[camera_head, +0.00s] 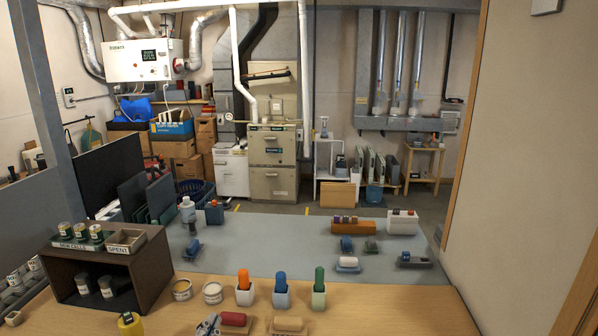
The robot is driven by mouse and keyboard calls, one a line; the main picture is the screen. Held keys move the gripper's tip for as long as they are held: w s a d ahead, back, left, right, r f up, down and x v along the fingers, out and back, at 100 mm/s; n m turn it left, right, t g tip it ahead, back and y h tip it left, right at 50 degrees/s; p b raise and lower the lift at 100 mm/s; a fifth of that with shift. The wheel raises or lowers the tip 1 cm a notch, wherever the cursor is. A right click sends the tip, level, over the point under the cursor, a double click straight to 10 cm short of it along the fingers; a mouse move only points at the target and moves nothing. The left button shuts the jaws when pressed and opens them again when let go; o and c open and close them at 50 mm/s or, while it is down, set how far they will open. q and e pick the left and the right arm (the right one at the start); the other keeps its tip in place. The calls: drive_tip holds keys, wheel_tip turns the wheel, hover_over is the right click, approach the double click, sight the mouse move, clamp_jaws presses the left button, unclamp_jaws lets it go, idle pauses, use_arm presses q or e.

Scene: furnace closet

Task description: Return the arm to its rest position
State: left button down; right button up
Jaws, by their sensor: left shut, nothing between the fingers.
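What looks like the tip of my left gripper (207,325) shows small at the bottom edge, left of centre. It is shut with nothing held. It is beside a red-topped block (235,319) on the wooden bench; I cannot tell whether they touch. Most of the left arm is out of the picture. My right gripper is not in view.
Behind, a grey mat (290,240) has small items and open space. A wall (535,150) bounds the right.

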use_arm(q)
drive_tip(key=s+a+f+n+g+y, duration=0.1)
drive_tip(key=s+a+f+n+g, duration=0.2)
drive_tip(key=s+f, duration=0.35)
drive_tip(key=s+a+f+n+g+y, duration=0.1)
drive_tip(key=s+f+n+g, duration=0.1)
drive_tip(key=s+f+g, duration=0.35)
drive_tip(key=s+d+f+n+g+h, duration=0.1)
drive_tip(key=s+f+g, duration=0.1)
drive_tip(key=s+f, duration=0.45)
drive_tip(key=s+f+n+g, duration=0.2)
drive_tip(key=s+f+g, duration=0.1)
drive_tip(key=s, duration=0.7)
wheel_tip(320, 180, down, 28)
drive_tip(key=b, duration=0.3)
drive_tip(key=s+a+f+g+b, duration=0.2)
drive_tip(key=s+a+f, duration=0.1)
drive_tip(key=s+f, duration=1.5)
drive_tip(key=shift+s+f+m, duration=0.15)
drive_tip(key=shift+f+m, duration=0.25)
drive_tip(key=shift+f, duration=0.55)
